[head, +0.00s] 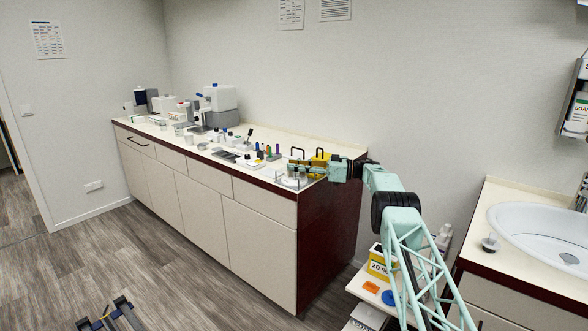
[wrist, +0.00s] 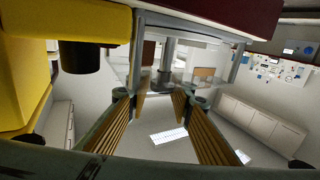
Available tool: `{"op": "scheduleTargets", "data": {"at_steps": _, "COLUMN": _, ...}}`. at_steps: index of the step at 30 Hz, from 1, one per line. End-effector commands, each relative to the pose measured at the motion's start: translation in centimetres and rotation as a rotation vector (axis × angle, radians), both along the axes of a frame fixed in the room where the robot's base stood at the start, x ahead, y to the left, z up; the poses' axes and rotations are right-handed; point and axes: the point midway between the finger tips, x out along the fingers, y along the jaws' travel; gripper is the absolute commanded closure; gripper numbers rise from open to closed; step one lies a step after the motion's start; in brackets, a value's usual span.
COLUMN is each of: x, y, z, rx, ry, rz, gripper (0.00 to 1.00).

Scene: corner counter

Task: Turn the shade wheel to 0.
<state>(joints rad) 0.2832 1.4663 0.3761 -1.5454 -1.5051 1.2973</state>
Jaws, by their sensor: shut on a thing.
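My gripper (head: 308,172) is at the right end of the long counter, low over its top. In the wrist view its two ribbed fingers (wrist: 160,98) close in on a grey upright post (wrist: 166,82), which seems to belong to the shade wheel. A pale, partly clear plate lies behind the post. In the head view a round grey piece (head: 290,182) shows just left of the gripper, small and partly covered. I cannot read any number or mark on the wheel. The exact contact at the fingertips is hard to make out.
A yellow block (wrist: 22,65) with a dark round part stands close to the fingers; yellow also shows behind my gripper (head: 319,158). Several small bottles and lab devices (head: 220,97) line the counter to the left. A sink (head: 548,232) is at the right.

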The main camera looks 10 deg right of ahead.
Motion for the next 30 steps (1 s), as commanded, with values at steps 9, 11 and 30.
{"op": "scheduleTargets", "data": {"at_steps": 9, "x": -0.05, "y": -0.46, "z": 0.43, "rx": -0.004, "ry": -0.004, "rz": 0.011, "gripper": 0.93}}
{"op": "scheduleTargets", "data": {"at_steps": 11, "x": -0.1, "y": -0.45, "z": 0.41, "rx": -0.005, "ry": -0.004, "rz": 0.013, "gripper": 0.93}}
{"op": "scheduleTargets", "data": {"at_steps": 30, "x": -0.31, "y": -0.25, "z": -0.07, "rx": -0.006, "ry": 0.002, "rz": 0.021, "gripper": 0.68}}
